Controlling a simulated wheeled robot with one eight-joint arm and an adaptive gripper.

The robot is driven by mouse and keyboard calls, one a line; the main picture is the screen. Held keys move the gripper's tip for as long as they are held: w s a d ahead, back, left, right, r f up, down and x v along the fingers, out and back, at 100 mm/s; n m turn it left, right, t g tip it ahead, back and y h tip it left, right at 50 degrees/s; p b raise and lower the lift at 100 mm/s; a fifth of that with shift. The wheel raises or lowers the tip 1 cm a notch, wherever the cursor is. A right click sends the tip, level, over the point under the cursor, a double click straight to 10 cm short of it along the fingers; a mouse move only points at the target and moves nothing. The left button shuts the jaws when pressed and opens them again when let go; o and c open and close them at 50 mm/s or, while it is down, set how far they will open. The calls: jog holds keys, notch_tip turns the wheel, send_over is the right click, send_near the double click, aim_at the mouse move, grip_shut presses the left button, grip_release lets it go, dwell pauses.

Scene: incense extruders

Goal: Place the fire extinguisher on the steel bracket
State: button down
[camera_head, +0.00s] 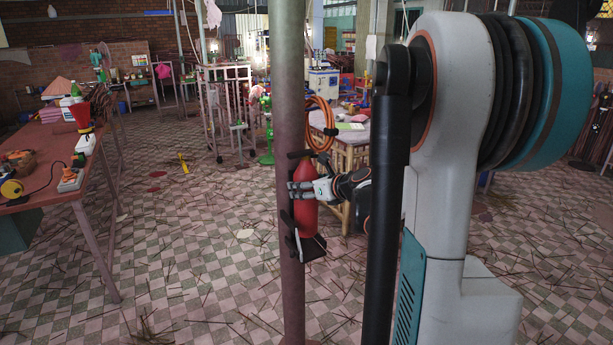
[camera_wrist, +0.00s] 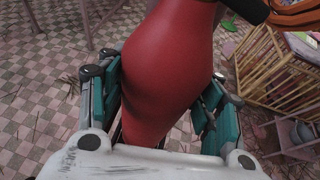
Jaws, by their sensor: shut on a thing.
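The red fire extinguisher (camera_head: 305,208) stands upright against the pole in the head view, at the bracket. The steel bracket (camera_head: 308,247) is dark and fixed to the pole, with a plate below the extinguisher. My gripper (camera_head: 312,189) reaches in from the right and its fingers are around the extinguisher's body. In the wrist view the red extinguisher body (camera_wrist: 172,65) fills the middle, between the teal finger pads of my gripper (camera_wrist: 160,100). Its lower end is hidden there by the gripper. Whether its base rests on the plate is hard to tell.
The brown pole (camera_head: 289,90) stands floor to ceiling. An orange hose coil (camera_head: 322,118) is behind it. A wooden table (camera_head: 45,150) with tools is at left. A bamboo rack (camera_wrist: 280,70) stands right in the wrist view. Tiled floor (camera_head: 190,260) with scattered sticks lies open at left.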

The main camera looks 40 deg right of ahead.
aim_at(307, 203)
jog(key=shift+f+b, duration=0.9)
jog(key=shift+f, duration=2.2)
jog(key=shift+c, duration=2.4)
grip_release()
jog(key=shift+s+r, duration=0.2)
jog(key=shift+r, duration=0.05)
jog(key=p+v, duration=0.3)
jog(key=v, duration=0.8)
jog(key=shift+s+r, duration=0.15)
jog(key=shift+s, duration=0.15)
